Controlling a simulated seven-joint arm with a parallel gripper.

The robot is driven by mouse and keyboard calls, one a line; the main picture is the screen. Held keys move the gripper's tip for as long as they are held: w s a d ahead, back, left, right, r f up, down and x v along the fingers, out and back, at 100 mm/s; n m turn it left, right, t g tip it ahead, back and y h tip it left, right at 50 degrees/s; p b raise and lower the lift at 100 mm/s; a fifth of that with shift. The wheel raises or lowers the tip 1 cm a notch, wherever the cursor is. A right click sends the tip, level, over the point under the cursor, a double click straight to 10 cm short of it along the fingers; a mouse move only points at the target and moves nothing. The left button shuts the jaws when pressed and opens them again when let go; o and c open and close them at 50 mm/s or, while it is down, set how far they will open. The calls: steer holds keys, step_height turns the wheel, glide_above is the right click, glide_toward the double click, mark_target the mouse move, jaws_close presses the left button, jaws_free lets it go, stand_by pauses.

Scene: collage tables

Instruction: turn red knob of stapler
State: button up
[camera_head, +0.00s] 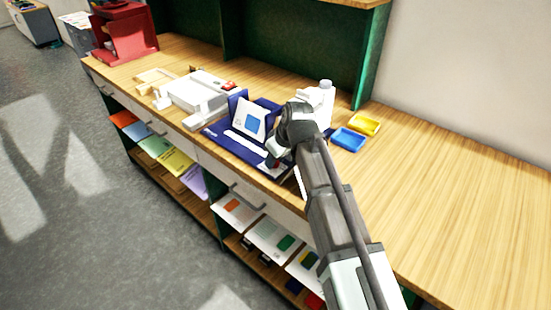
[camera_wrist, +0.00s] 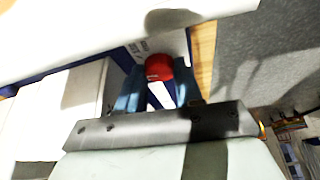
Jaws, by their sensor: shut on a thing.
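The red knob (camera_wrist: 159,67) sits between the two blue fingers of my gripper (camera_wrist: 159,82) in the wrist view. The fingers are shut on it, one on each side. In the head view, a dark blue device with white parts, which I take to be the stapler (camera_head: 216,132), stands near the counter's front edge. A white card with a blue square (camera_head: 252,123) leans upright on it. My gripper (camera_head: 274,160) is at the device's right front end, and my arm hides part of that end. The knob is not clear in the head view.
A white machine (camera_head: 197,92) stands left of the stapler, and a red machine (camera_head: 125,38) farther left. A white bottle (camera_head: 326,92), a yellow tray (camera_head: 365,125) and a blue tray (camera_head: 348,139) are to the right. The counter's right part (camera_head: 460,190) is clear.

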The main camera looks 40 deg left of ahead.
steer(key=o, duration=1)
steer(key=v, duration=1.4)
steer(key=shift+f, duration=0.1)
